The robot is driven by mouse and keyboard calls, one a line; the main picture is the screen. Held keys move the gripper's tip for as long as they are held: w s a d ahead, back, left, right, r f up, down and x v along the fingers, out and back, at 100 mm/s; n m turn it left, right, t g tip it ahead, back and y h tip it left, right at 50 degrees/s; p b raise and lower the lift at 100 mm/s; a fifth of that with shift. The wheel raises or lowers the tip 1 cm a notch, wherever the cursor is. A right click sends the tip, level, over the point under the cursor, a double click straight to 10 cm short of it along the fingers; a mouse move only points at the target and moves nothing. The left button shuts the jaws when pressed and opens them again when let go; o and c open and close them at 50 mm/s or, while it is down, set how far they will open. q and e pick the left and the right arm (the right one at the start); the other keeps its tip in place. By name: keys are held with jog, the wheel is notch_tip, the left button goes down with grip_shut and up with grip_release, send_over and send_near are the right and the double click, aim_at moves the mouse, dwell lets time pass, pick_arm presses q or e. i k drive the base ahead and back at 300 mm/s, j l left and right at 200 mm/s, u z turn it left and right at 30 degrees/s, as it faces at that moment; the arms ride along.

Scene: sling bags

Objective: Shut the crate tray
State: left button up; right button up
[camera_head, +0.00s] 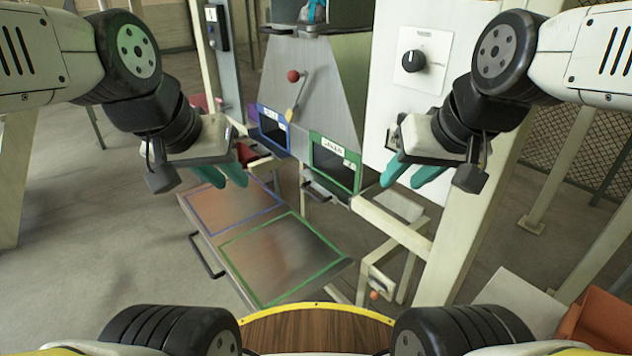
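The crate tray (216,244) is a flat, brownish metal panel below the machine, in the middle of the head view. It sticks out toward the lower left. Its top carries a blue outlined square (236,204) and a green outlined square (283,258), both bare. A dark bar handle (205,256) is on its left edge. My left gripper (222,177) appears above the tray's far left part, with teal fingers apart and empty. My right gripper (411,176) is to the right of the tray, in front of the machine's right side, also with fingers apart and empty.
The grey hopper machine (327,75) has a blue-framed opening (273,131) and a green-framed opening (334,162). A red-knobbed lever (293,76) and a black dial (413,61) are above. An orange bin (600,320) is at the lower right. Floor left of the tray is clear.

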aim_at(271, 255)
jog(key=l+u, duration=0.6)
jog(key=u, duration=0.15)
